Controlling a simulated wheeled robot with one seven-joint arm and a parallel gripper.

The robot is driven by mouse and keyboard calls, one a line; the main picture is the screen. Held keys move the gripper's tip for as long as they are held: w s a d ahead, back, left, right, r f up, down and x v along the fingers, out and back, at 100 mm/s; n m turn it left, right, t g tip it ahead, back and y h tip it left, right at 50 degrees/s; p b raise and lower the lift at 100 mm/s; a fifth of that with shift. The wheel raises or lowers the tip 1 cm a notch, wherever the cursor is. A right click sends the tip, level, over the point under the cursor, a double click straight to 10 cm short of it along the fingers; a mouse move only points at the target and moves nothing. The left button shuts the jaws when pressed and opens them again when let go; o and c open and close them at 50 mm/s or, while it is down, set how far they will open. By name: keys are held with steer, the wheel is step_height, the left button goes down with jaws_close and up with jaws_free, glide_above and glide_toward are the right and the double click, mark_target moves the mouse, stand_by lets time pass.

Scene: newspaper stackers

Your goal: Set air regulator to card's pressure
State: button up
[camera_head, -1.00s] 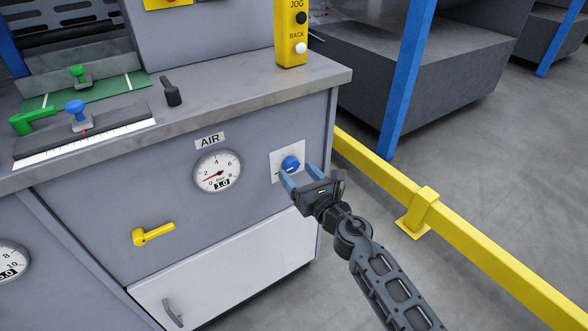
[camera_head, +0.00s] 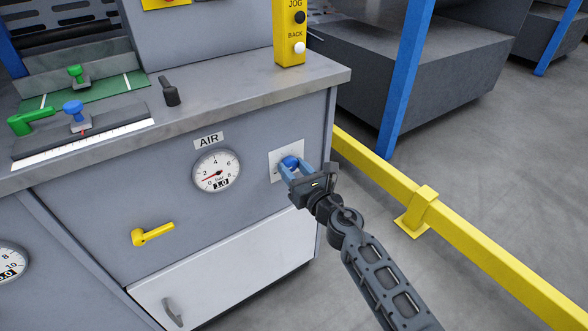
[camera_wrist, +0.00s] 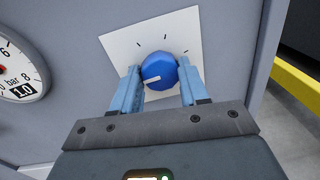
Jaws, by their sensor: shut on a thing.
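The blue round regulator knob (camera_wrist: 158,71) sits on a white plate (camera_wrist: 188,30) with tick marks around it, on the grey cabinet front. A white pointer mark on the knob points to the lower left in the wrist view. My gripper (camera_head: 290,168) is at the knob, with its blue fingers on either side, shut on it; the knob also shows in the head view (camera_head: 290,161). The AIR gauge (camera_head: 216,171) left of the knob has a red needle near 1, and its display reads 1.0. I do not see a card.
A yellow lever (camera_head: 153,234) sits lower left on the cabinet, above a white door (camera_head: 230,268). A yellow control box (camera_head: 290,35) stands on the worktop. A yellow guard rail (camera_head: 470,245) runs along the floor to the right.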

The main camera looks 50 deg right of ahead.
steer(key=shift+c, duration=1.1)
steer(key=shift+m, duration=0.3)
